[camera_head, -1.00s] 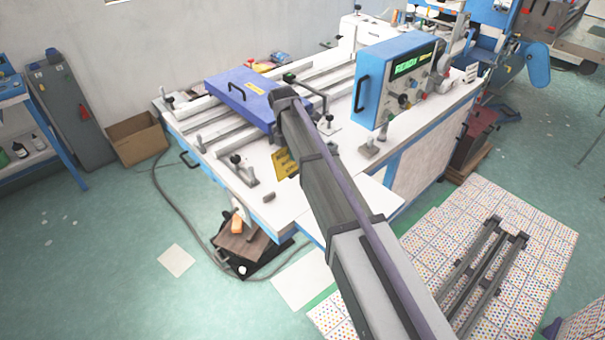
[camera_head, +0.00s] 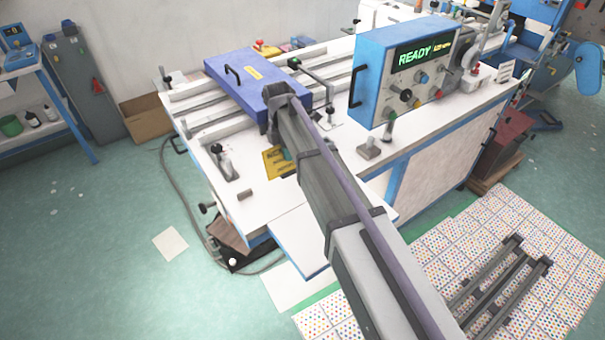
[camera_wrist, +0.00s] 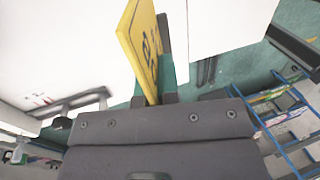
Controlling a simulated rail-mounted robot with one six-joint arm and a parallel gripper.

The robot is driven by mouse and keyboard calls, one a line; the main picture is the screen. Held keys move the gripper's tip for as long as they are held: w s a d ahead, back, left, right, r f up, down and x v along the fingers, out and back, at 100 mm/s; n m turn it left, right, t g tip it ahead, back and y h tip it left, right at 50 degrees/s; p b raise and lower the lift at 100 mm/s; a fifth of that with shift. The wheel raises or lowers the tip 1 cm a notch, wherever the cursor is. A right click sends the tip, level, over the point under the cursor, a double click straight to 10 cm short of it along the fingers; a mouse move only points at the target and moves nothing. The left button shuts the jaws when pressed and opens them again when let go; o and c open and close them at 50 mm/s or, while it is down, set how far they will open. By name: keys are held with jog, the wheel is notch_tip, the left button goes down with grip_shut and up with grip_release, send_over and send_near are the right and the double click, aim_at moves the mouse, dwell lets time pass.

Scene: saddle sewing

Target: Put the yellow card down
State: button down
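The yellow card (camera_head: 276,163) with dark print shows just left of my arm, over the white tabletop of the machine. In the wrist view the card (camera_wrist: 140,45) stands edge-on, tilted, between the dark green fingers of my gripper (camera_wrist: 160,92). My gripper is shut on the card. In the head view my arm hides most of the gripper and part of the card. I cannot tell whether the card touches the tabletop (camera_head: 258,212).
A blue panel box (camera_head: 405,75) reading READY stands right of my arm. A blue-violet cover (camera_head: 235,80) lies behind on the rails. A black clamp (camera_head: 225,162) and a small dark block (camera_head: 245,194) sit left of the card. The front tabletop is mostly bare.

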aim_at(290, 170)
notch_tip(290, 170, down, 8)
jog(key=b, duration=0.6)
jog(key=shift+w+d+f, duration=0.1)
jog(key=shift+r, duration=0.35)
jog(key=shift+f, duration=0.25)
jog(key=c, duration=1.4)
grip_release()
jog(key=shift+o, duration=0.2)
jog(key=p+v, duration=1.2)
jog(key=shift+r, duration=0.3)
